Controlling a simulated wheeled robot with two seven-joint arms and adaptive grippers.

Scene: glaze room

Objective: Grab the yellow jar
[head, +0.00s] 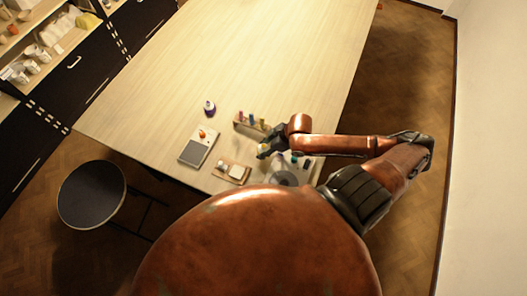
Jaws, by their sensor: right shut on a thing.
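My right gripper (267,151) is over the front part of the table, at the end of the arm that comes in from the right. It is shut on a small pale yellow thing, which looks like the yellow jar (262,147). The fingers hide part of it, and I cannot tell whether it is clear of the table. My left gripper is not in view.
A wooden rack (240,123) with small coloured items stands just behind the gripper. A purple-and-white bottle (209,107), a pale board (193,154) and a small tray (228,178) are to the left. The far table (270,50) is clear. A round stool (91,194) stands left.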

